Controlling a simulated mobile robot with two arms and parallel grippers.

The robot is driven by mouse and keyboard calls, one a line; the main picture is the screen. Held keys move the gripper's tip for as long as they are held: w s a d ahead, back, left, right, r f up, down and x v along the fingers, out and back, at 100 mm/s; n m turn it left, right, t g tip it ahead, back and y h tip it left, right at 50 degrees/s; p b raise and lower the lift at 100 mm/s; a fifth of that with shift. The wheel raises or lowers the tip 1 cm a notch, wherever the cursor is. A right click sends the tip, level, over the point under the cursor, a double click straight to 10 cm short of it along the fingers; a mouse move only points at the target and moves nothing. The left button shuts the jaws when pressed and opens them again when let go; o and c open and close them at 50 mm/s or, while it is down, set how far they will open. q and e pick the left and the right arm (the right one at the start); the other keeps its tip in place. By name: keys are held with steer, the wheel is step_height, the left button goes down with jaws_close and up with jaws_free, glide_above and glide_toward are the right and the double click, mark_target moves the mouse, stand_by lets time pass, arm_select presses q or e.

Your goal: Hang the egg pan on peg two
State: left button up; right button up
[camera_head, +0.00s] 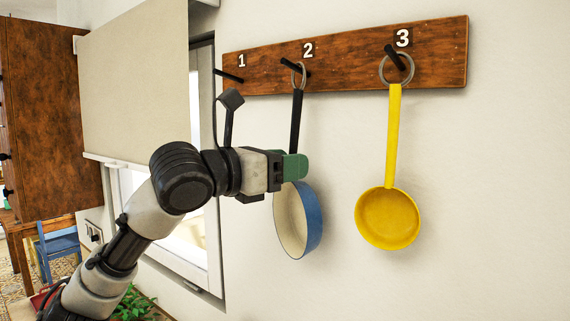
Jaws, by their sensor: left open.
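A blue pan (313,220) with a pale inside and a black handle hangs by its ring on the black peg marked 2 (293,67). It hangs a little tilted, its pale inside facing left. My left gripper (293,167) is open, with green fingertips, in front of the lower handle and just above the pan's bowl. It hides part of the handle, and I cannot tell whether it touches it. My right gripper is not in view.
A yellow pan (388,218) hangs on peg 3 (395,57) of the wooden rack (440,52). Peg 1 (228,75) is empty. A window with a blind (135,85) is behind my arm. The wall at right is clear.

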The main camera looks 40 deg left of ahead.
arm_select(q)
steer(key=b+v, duration=0.7)
steer(key=v, duration=0.4)
steer(key=shift+b, duration=0.35)
